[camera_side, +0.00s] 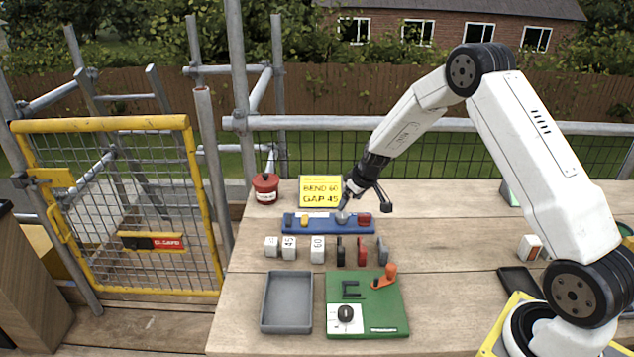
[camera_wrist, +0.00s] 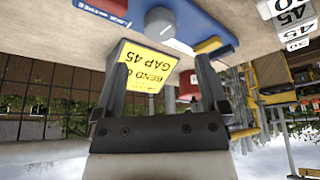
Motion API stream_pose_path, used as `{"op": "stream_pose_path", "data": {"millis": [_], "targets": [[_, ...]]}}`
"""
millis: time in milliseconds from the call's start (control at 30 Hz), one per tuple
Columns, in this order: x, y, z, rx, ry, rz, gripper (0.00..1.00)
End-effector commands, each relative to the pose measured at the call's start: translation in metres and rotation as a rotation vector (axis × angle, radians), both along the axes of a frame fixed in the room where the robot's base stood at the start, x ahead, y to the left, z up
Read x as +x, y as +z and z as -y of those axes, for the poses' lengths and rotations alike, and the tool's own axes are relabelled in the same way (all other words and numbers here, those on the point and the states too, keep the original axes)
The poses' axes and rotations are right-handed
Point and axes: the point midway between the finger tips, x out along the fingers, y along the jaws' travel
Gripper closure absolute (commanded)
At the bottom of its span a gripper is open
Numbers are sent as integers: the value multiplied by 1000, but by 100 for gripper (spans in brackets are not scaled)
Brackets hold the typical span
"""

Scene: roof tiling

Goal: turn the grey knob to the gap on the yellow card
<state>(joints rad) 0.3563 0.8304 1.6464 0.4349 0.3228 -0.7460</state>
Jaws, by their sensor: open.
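The yellow card (camera_side: 320,191) stands at the back of the bench and reads BEND 60, GAP 45. It shows upside down in the wrist view (camera_wrist: 148,66), partly behind a finger. A dark grey knob (camera_side: 345,314) sits on a white dial plate at the front left of the green board (camera_side: 385,318). Its setting is too small to read. My gripper (camera_side: 345,204) is open and empty above the blue rack (camera_side: 327,229), beside the card. In the wrist view its fingers (camera_wrist: 160,78) are apart. A grey round piece (camera_wrist: 159,21) on the rack lies beyond them.
White numbered blocks (camera_side: 289,248) and dark and red pieces stand before the rack. A grey tray (camera_side: 286,302) lies left of the board, which carries an orange-handled lever (camera_side: 388,273). A red pot (camera_side: 265,188) stands back left. The bench right of the board is mostly clear.

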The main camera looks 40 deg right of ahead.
Motion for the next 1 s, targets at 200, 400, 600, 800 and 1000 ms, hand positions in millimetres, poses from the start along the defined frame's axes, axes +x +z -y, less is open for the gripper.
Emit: {"op": "stream_pose_path", "data": {"millis": [200,400,600,800,1000], "targets": [[7,-19,-1,0,0,-1,7],[15,-38,-1,1,2,-1,7],[22,-54,-1,1,1,1,7],[26,-62,-1,1,1,2,7],[27,-64,-1,1,1,2,7]]}}
